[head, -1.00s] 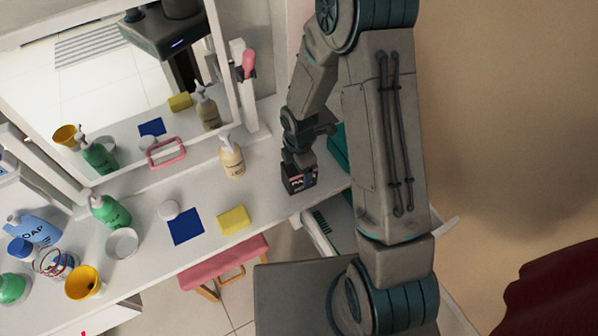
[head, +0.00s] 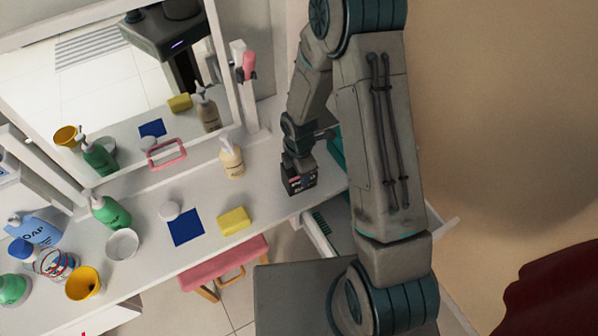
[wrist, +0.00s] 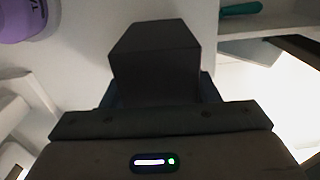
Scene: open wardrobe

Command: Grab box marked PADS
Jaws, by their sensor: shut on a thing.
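A small dark box (head: 300,181) with pink and white marks on its side stands at the right end of the white dressing table (head: 148,232); its lettering is too small to read now. My gripper (head: 299,166) comes down on it from above and is shut on it. In the wrist view the dark box (wrist: 155,60) fills the middle, between the fingers, which are mostly hidden.
A cream pump bottle (head: 232,159) stands left of the box. A yellow sponge (head: 234,221) and a blue cloth (head: 186,227) lie farther left. An open drawer (head: 325,231) is below the table's right end. A mirror (head: 110,85) stands behind.

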